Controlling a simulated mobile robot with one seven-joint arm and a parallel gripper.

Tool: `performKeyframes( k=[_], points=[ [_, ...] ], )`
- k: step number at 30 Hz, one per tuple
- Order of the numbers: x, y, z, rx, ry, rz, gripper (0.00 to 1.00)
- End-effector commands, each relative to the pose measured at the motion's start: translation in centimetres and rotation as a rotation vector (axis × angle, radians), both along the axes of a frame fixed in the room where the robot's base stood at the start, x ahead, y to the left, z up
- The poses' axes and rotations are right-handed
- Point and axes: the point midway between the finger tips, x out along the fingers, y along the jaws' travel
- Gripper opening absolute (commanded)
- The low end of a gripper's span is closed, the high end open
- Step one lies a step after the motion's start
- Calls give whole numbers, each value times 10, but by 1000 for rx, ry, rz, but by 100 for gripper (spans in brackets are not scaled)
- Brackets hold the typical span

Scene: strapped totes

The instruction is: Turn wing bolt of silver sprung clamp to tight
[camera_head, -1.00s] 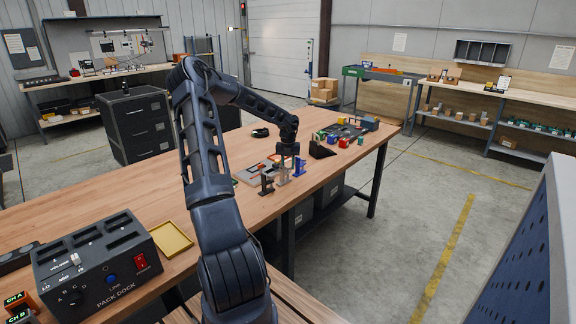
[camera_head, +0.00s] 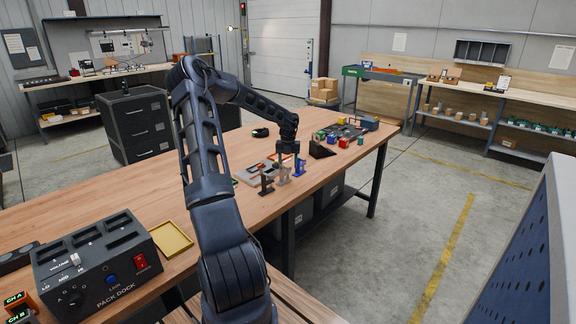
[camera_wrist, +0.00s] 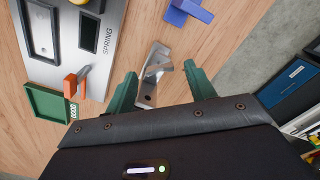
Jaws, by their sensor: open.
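The silver sprung clamp (camera_head: 283,176) stands on the wooden workbench, between a dark clamp (camera_head: 266,181) and a blue clamp (camera_head: 299,168). In the wrist view the silver clamp (camera_wrist: 152,84) lies between the two green fingers of my gripper (camera_wrist: 162,88), with a gap visible on both sides. The fingers are open and hold nothing. The clamp's wing bolt cannot be told apart clearly. The blue clamp also shows at the top of the wrist view (camera_wrist: 188,10).
A grey panel marked SPRING (camera_wrist: 107,32) with an orange-handled lever (camera_wrist: 74,84) lies left of the clamp. A green tray (camera_wrist: 42,103) is beside it. A black wedge-shaped holder (camera_head: 321,150) and coloured blocks stand farther along the bench. The bench's front edge is close to the clamps.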

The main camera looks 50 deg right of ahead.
Motion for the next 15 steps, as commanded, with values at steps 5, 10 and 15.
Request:
performKeyframes(
  k=[5,10,15],
  points=[
    [1,0,29,-2,-2,3,55],
    [1,0,60,-1,-2,2,55],
    [0,0,85,-1,-1,1,55]
  ],
)
